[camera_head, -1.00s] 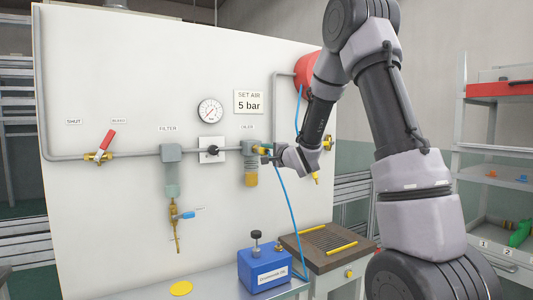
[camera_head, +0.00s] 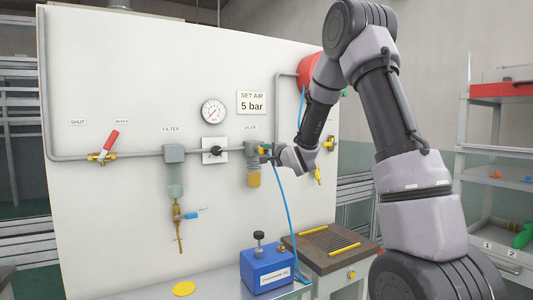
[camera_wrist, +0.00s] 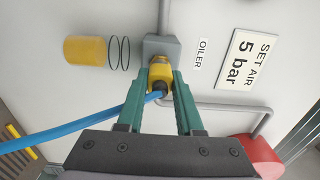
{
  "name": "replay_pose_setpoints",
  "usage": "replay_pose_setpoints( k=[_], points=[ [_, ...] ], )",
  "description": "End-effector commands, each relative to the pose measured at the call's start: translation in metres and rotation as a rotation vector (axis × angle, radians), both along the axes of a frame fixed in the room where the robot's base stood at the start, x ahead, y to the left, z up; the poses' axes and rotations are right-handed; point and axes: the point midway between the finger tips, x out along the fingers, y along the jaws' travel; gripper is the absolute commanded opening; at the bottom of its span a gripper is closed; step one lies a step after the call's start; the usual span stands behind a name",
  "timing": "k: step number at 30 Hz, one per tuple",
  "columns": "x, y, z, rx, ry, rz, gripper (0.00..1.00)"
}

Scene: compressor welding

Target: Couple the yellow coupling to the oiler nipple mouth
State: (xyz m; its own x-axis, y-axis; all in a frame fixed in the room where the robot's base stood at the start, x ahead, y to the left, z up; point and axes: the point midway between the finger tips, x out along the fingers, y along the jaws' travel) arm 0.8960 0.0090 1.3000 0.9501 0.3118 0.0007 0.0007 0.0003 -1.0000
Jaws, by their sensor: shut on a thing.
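My gripper (camera_wrist: 162,97) is shut on the yellow coupling (camera_wrist: 160,72), which shows between its green fingers in the wrist view. A blue hose (camera_wrist: 75,128) runs from the back of the coupling. The coupling's front is against or very near the side of the grey oiler body (camera_wrist: 161,43); the nipple mouth is hidden behind it, so I cannot tell whether they are joined. In the head view my gripper (camera_head: 270,152) is at the right side of the oiler (camera_head: 251,150), and the hose (camera_head: 287,220) hangs below it.
The filter (camera_head: 174,155), gauge (camera_head: 213,110) and red-handled valve (camera_head: 109,142) are on the white panel (camera_head: 110,220). A blue box (camera_head: 267,268) and a slatted block (camera_head: 325,245) stand below. A red round part (camera_wrist: 258,155) is right of the oiler.

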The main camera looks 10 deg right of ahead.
Motion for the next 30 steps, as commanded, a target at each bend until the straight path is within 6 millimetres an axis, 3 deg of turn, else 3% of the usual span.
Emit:
replay_pose_setpoints(
  k=[20,21,23,30],
  points=[
    [0.0031,0.0005,-0.0003,0.000,0.001,-0.001,0.00],
    [0.0031,0.0005,-0.0003,0.000,0.001,-0.001,0.51],
    [0.0031,0.0005,-0.0003,0.000,0.001,-0.001,0.70],
    [0.0031,0.0006,-0.0003,0.000,0.001,-0.001,0.70]
  ],
)
